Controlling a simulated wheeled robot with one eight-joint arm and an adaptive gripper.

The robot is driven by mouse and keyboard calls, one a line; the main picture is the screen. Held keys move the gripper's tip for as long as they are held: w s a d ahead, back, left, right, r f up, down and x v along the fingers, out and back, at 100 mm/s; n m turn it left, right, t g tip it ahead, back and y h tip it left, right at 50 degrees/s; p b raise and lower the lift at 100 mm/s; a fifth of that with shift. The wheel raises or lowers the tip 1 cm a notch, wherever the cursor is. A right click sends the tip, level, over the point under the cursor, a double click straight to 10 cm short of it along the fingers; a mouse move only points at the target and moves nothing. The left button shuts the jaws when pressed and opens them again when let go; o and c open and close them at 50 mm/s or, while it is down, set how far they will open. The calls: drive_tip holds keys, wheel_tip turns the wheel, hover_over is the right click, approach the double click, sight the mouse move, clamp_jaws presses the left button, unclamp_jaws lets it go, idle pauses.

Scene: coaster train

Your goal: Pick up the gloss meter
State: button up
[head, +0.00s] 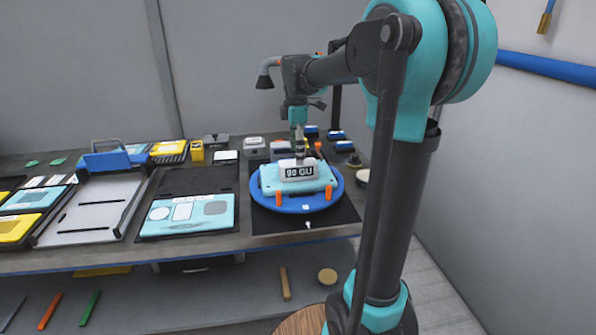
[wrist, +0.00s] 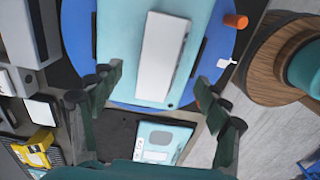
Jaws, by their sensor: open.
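The gloss meter (head: 297,171) is a small white box with a dark "90 GU" display. It sits on a turquoise plate (head: 268,181) on a round blue turntable (head: 292,208). My gripper (head: 299,153) points down, close above the meter in the head view. In the wrist view my gripper (wrist: 160,88) is open and empty, its fingers spread wide. The white meter (wrist: 163,55) shows there between and beyond the fingertips, on the turquoise plate (wrist: 120,50). I cannot tell the exact height gap between them.
Orange pegs (head: 329,192) stand at the turntable's edge. To the left lie a black case with a turquoise panel (head: 190,214) and a grey tray with a blue handle (head: 98,207). Small boxes and a yellow block (head: 197,151) line the back of the bench.

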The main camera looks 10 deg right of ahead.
sight(298, 168)
drive_tip(key=shift+s+d+f, duration=0.1)
drive_tip(key=shift+f, duration=1.45)
drive_tip(key=shift+d+f, duration=0.1)
drive_tip(key=shift+f, duration=1.4)
drive_tip(key=c, duration=1.7)
drive_tip(key=shift+r, duration=0.1)
